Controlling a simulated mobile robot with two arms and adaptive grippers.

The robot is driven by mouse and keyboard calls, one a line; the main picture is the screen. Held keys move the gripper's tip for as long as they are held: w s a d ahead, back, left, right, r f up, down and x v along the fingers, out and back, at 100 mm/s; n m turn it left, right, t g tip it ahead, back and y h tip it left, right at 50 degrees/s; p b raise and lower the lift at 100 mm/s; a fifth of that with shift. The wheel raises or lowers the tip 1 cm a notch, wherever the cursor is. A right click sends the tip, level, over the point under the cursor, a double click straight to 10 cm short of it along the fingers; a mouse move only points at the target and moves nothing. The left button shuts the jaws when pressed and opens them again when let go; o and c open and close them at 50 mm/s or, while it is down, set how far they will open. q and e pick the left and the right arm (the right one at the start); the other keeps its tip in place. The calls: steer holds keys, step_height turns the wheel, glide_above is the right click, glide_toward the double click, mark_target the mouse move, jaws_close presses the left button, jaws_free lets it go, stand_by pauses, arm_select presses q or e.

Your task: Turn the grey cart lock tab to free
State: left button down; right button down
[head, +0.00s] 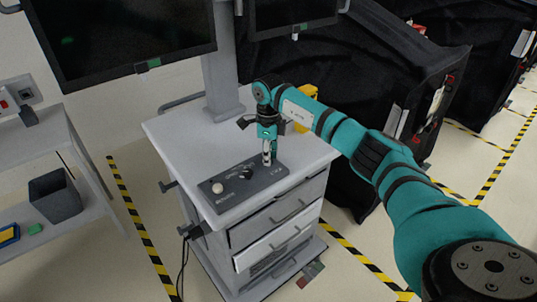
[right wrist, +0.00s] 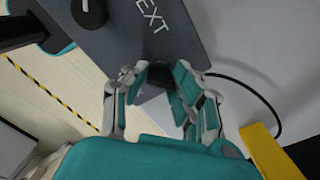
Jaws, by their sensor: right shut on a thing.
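The grey cart (head: 170,135) stands in the middle of the head view, with a dark control panel (head: 215,205) on its top. My right gripper (head: 268,158) points down at the panel's right end. In the right wrist view, its fingers (right wrist: 160,78) are closed around a small dark knob or tab (right wrist: 160,74) on the panel. The fingers hide much of this piece, so its turn angle cannot be told. I cannot make out a separate grey lock tab. My left gripper is not in view.
The panel also bears a white button (head: 217,188) and a black knob (head: 245,173). A yellow object (head: 303,105) is behind my right arm. A monitor post (head: 222,65) rises at the back. A shelf with a dark bin (head: 55,197) stands left; black-covered carts (head: 345,75) stand right.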

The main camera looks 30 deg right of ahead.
steer(key=shift+n+b, duration=0.7)
steer(key=shift+n, duration=0.3)
steer(key=n+b, duration=0.1)
steer(key=n, duration=0.1)
steer(key=shift+n, duration=0.3)
steer(key=n+b, duration=0.1)
steer(key=n, duration=0.2)
steer(key=shift+r, duration=0.1)
steer(key=shift+n, duration=1)
steer(key=shift+w+r+b, duration=0.1)
steer(key=shift+b, duration=0.2)
